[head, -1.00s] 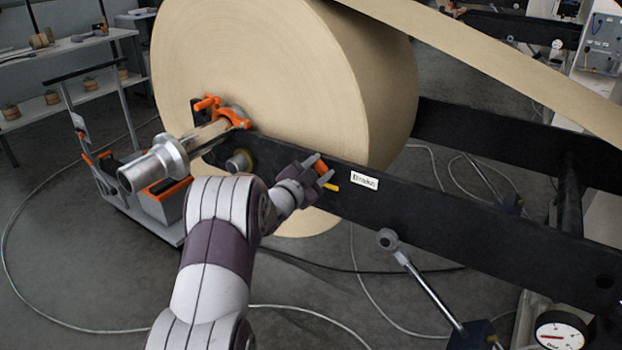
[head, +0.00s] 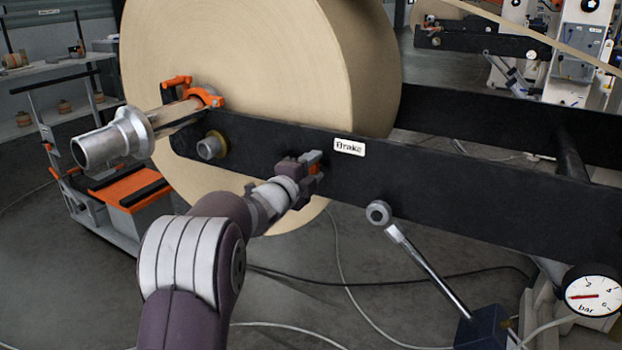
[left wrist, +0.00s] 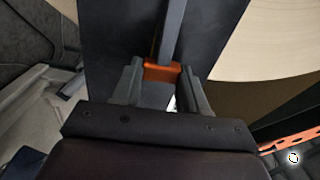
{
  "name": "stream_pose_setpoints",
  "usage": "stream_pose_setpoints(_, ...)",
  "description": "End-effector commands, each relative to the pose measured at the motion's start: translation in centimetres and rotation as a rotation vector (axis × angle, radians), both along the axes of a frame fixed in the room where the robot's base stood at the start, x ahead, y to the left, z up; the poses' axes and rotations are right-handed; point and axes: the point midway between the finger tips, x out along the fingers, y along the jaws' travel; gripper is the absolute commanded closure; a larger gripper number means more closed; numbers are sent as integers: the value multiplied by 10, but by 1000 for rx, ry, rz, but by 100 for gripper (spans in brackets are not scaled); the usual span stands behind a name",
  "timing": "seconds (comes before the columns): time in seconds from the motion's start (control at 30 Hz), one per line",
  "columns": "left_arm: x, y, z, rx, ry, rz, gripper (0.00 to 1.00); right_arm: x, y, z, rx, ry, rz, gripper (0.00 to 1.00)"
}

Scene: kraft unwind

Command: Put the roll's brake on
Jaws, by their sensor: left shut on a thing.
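The large kraft paper roll (head: 240,75) sits on its shaft behind a black side beam (head: 440,180). A white label reading "Brake" (head: 349,147) is on the beam. My left gripper (head: 313,164) is at the beam's face, just left of and below the label. It is shut on an orange grip (head: 314,157), which is mostly hidden by the jaws. In the left wrist view the orange grip (left wrist: 161,72) lies between the two fingers, with a grey bar (left wrist: 171,30) running up from it. My right gripper is not in view.
A silver lever (head: 425,265) with a round end rises from a blue box (head: 478,330) below the beam. A pressure gauge (head: 592,292) is at lower right. The shaft's silver end (head: 110,145) and orange clamp (head: 205,97) are at left. A cart (head: 130,190) stands behind.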

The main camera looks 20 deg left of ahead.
Motion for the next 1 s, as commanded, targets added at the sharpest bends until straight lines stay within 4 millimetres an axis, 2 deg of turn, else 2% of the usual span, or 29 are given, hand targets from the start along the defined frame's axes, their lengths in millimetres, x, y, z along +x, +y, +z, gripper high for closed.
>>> stream_pose_setpoints(0.03, 0, 0, -8, 18, 0, 1, 100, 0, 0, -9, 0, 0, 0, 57)
stream_pose_setpoints(0.2, 0, 0, -9, 67, -4, 0, 100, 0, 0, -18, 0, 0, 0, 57)
stream_pose_setpoints(0.77, 0, 0, -10, 94, -3, 0, 100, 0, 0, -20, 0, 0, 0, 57)
stream_pose_setpoints(0.8, 0, 0, -10, 93, -3, 0, 44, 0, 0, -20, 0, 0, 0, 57)
stream_pose_setpoints(0.83, 0, 0, -10, 93, -3, 0, 35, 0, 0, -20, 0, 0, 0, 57)
stream_pose_setpoints(0.87, 0, 0, -10, 93, -3, 0, 32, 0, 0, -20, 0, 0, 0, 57)
stream_pose_setpoints(1.0, 0, 0, -9, 92, -5, 0, 32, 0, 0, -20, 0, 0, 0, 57)
